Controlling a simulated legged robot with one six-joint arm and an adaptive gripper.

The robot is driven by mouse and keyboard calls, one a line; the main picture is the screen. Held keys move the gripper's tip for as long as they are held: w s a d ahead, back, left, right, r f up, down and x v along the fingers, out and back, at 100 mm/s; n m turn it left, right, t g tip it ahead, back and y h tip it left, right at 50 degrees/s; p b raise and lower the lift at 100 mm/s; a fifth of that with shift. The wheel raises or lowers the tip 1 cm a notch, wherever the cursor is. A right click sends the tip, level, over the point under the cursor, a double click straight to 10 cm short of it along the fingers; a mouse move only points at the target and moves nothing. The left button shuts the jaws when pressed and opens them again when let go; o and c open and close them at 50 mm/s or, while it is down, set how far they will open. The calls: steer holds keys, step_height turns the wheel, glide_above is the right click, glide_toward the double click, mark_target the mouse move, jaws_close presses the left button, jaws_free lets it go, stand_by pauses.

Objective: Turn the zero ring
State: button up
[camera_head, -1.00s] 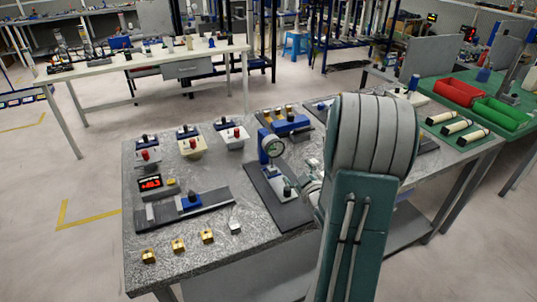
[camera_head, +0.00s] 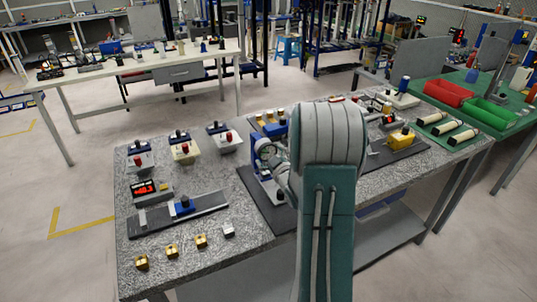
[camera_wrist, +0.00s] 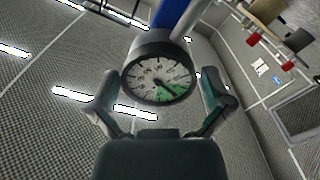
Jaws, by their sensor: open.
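The dial gauge (camera_head: 264,151) stands on a blue stand on a dark base plate, mid-table in the head view. In the wrist view its white and green dial face (camera_wrist: 158,80) is towards the camera, tilted. The zero ring (camera_wrist: 163,49) appears as the dark rim around that face. My gripper (camera_wrist: 158,92) is open, with one finger on each side of the dial and visible gaps to the rim. In the head view my gripper (camera_head: 277,160) is beside the gauge on its right, partly hidden by my arm.
A red-lit display (camera_head: 145,188) and a slide fixture (camera_head: 180,212) are left of the gauge. Several brass blocks (camera_head: 171,251) lie at the front edge. A yellow block fixture (camera_head: 401,138) is right of my arm. The blue stand (camera_wrist: 172,14) rises behind the dial.

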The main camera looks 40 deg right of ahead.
steer(key=c, duration=0.8)
steer(key=shift+n, duration=0.8)
steer(key=o, duration=0.8)
steer(key=v, duration=1.2)
steer(key=shift+w, duration=0.15)
